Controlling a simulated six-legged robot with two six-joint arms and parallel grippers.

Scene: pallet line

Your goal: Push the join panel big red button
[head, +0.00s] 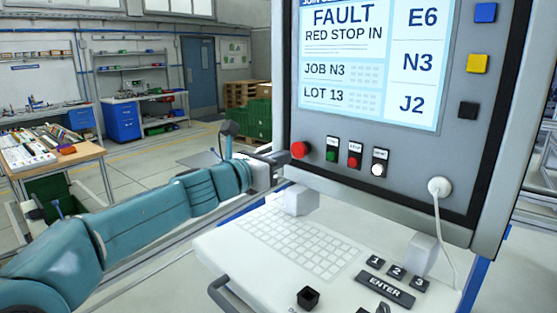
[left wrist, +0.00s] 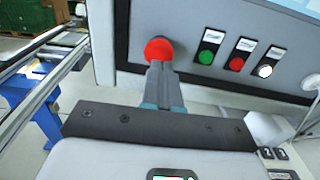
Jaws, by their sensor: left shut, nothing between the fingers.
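The big red button (head: 300,149) sits at the lower left of the grey join panel (head: 340,125). It also shows in the left wrist view (left wrist: 159,49). My left gripper (head: 284,156) is shut and empty, with its tips at the button's left in the head view. In the left wrist view the shut fingers (left wrist: 158,66) point at the button and overlap its lower edge. I cannot tell whether they touch it. The panel's screen (head: 345,60) reads "FAULT RED STOP IN". My right gripper is not in view.
Small green (head: 331,155), red (head: 354,162) and white (head: 377,170) buttons sit right of the big one. A white keyboard shelf (head: 240,245) juts out below the panel. A white plug (head: 440,187) with a cable is at the right. A workbench (head: 60,165) stands at left.

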